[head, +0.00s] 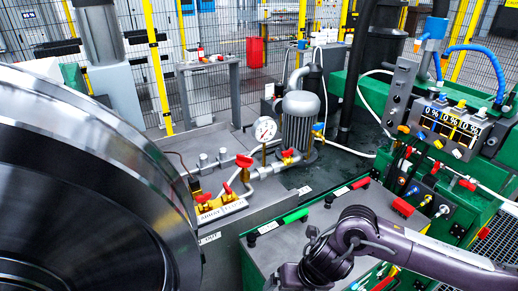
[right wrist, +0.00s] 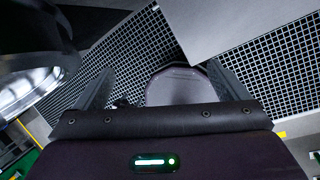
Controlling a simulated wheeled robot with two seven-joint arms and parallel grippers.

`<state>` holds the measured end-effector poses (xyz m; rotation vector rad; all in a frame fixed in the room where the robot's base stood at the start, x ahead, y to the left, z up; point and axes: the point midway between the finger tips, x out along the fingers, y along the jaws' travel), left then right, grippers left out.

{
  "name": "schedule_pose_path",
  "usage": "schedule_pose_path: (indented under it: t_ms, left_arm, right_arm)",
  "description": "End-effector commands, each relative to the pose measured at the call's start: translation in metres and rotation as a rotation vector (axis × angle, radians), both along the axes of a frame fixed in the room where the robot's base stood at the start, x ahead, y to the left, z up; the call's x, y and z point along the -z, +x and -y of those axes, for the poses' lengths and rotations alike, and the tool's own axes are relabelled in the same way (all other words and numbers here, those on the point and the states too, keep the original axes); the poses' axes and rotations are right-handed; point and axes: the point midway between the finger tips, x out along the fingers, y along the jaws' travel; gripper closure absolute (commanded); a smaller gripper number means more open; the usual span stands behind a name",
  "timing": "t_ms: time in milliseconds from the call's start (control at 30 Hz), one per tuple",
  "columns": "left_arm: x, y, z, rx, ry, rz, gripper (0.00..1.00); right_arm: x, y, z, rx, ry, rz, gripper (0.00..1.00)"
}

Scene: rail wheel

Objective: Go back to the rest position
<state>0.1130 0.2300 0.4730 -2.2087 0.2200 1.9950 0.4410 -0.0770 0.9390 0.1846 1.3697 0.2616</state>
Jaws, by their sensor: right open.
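My right arm reaches in from the right in the head view and bends at the lower middle. Its gripper is out of that picture, below the edge. In the right wrist view my right gripper (right wrist: 160,88) is open, its two fingers wide apart with nothing held between them. Beyond the fingers is floor grating and a grey rounded shape that may be part of my own base. My left arm and gripper are not in view. The large shiny rail wheel (head: 85,190) fills the left of the head view. A dark round metal part, likely the wheel, shows in the right wrist view (right wrist: 38,85).
A grey cabinet top (head: 290,250) with red and green handles lies beside my right arm. A pressure gauge (head: 264,129), valves with red levers (head: 244,161) and a motor (head: 300,120) stand behind. A green machine with a display panel (head: 450,125) is at the right.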

Motion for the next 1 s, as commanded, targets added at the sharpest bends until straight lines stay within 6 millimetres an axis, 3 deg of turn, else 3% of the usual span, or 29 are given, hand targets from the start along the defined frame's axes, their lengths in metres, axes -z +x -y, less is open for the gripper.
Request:
schedule_pose_path:
  t_ms: [133,233,333,433,567,667,800,1000]
  left_arm:
    - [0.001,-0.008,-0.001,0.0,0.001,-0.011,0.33]
    - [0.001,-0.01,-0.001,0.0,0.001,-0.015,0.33]
    - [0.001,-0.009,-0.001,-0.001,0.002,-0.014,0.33]
    - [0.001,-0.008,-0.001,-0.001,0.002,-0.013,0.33]
    - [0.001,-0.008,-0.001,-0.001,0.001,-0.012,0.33]
    - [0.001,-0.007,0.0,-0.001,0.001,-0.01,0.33]
    - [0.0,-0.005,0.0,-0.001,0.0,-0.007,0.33]
    - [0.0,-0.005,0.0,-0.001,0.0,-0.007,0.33]
  right_arm:
    - [-0.009,-0.016,-0.064,0.113,0.186,0.025,0.06]
    - [-0.03,-0.023,-0.106,0.272,0.358,0.028,0.06]
    - [-0.056,-0.024,-0.132,0.491,0.529,0.005,0.06]
    - [-0.078,-0.019,-0.137,0.741,0.67,-0.042,0.06]
    - [-0.095,-0.01,-0.113,1.135,0.817,-0.136,0.06]
    - [-0.094,-0.008,-0.075,1.478,0.883,-0.223,0.06]
    - [-0.074,-0.02,-0.013,1.929,0.897,-0.325,0.06]
    - [-0.045,-0.056,0.053,2.384,0.837,-0.407,0.06]
